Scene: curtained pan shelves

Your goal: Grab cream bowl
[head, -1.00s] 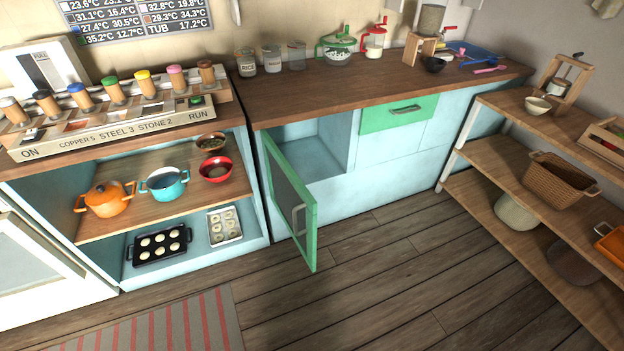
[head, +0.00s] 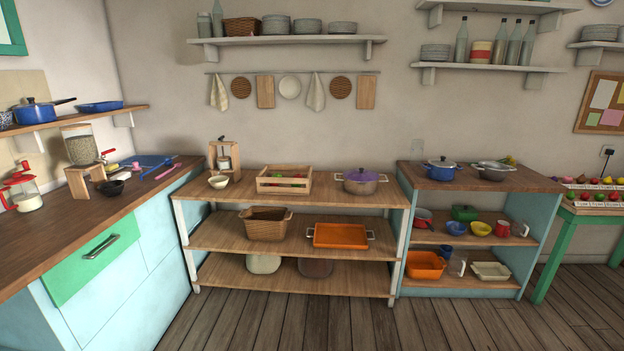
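A small cream bowl (head: 218,181) stands upright at the left end of the top board of the wooden shelf unit (head: 340,195). It sits just in front of a wooden press-like stand (head: 224,156), by the corner with the counter. Neither of my grippers shows in the head view.
A wooden crate (head: 284,180) and a purple-lidded pot (head: 361,181) share the top board. A wicker basket (head: 266,224) and an orange tray (head: 340,236) are below. The counter (head: 60,220) on the left holds a black bowl (head: 110,188). Floor in front is clear.

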